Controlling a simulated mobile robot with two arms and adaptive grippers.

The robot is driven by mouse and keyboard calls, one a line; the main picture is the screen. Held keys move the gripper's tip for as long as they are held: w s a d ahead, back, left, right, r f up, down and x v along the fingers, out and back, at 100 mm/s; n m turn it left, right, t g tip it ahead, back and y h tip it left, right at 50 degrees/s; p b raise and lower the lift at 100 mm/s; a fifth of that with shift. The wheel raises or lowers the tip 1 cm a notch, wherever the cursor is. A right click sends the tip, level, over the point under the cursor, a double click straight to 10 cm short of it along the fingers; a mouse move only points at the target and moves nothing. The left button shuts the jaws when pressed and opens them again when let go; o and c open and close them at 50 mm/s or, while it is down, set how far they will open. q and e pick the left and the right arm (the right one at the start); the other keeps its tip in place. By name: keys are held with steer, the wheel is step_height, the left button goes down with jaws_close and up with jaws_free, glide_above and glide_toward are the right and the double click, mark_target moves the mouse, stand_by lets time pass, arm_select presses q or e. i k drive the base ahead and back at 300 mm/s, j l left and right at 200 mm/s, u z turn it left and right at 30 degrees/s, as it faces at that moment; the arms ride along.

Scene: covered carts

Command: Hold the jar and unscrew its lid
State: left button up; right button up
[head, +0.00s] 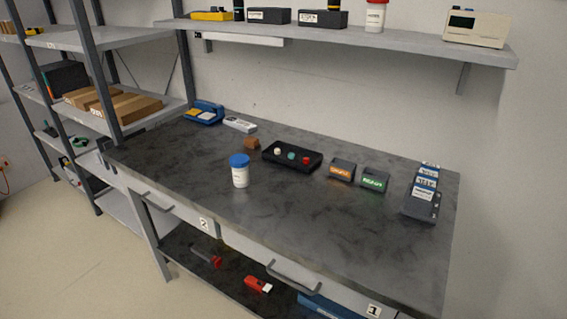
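A white jar (240,177) with a blue lid (239,160) stands upright on the dark workbench top (290,205), left of the bench's middle and near its front edge. The lid sits on top of the jar. Neither of my grippers shows in the head view, and nothing touches the jar.
Two dark boxes (342,169) and a dark device (422,204) stand to the right. A wall shelf (410,46) hangs above. The bench front is clear.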

mark_target(240, 176)
steer(key=z, duration=0.4)
steer(key=j+z, duration=0.4)
steer(key=i+j+z, duration=0.1)
steer(key=j+z, duration=0.15)
steer(key=z, duration=0.15)
steer(key=j+z, duration=0.4)
steer(key=l, duration=0.1)
